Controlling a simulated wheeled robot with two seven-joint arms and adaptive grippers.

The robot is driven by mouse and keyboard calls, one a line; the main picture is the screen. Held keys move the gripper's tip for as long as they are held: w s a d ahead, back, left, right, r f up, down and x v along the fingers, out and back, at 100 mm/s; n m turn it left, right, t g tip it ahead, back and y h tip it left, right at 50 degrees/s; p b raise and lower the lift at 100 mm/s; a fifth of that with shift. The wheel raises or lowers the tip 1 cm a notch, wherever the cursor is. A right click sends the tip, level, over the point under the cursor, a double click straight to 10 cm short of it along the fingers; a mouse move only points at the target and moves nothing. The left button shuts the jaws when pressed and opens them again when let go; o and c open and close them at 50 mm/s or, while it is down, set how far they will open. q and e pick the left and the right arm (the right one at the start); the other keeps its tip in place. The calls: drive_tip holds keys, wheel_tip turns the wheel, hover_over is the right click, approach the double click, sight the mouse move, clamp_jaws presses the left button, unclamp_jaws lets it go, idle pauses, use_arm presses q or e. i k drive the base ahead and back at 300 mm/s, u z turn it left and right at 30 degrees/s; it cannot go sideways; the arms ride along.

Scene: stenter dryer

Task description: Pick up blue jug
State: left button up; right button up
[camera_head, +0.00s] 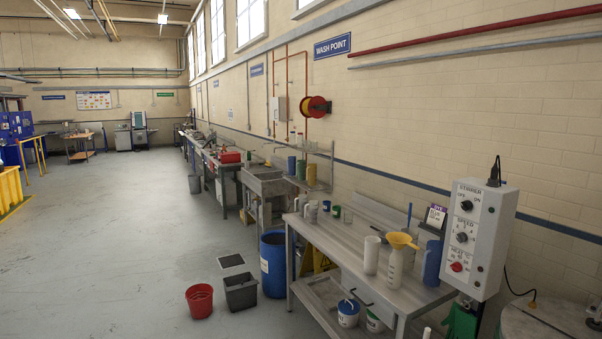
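A tall blue jug (432,263) stands upright near the right end of the grey workbench (340,246). Neither of my grippers is in view.
A white cylinder (371,255) stands left of the bottle. The stirrer control box (473,238) rises at the bench's right end. A blue barrel (273,264), grey bin (240,292) and red bucket (200,300) stand on the floor. The floor at left is mostly clear.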

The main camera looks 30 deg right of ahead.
sight(292, 160)
drive_tip(key=u, duration=0.1)
drive_tip(key=i, duration=6.6)
drive_tip(key=z, duration=0.25)
drive_tip(key=i, duration=1.85)
drive_tip(key=z, duration=0.4)
drive_tip(key=i, duration=2.05)
drive_tip(key=z, duration=1.4)
drive_tip(key=i, duration=2.15)
drive_tip(key=z, duration=0.9)
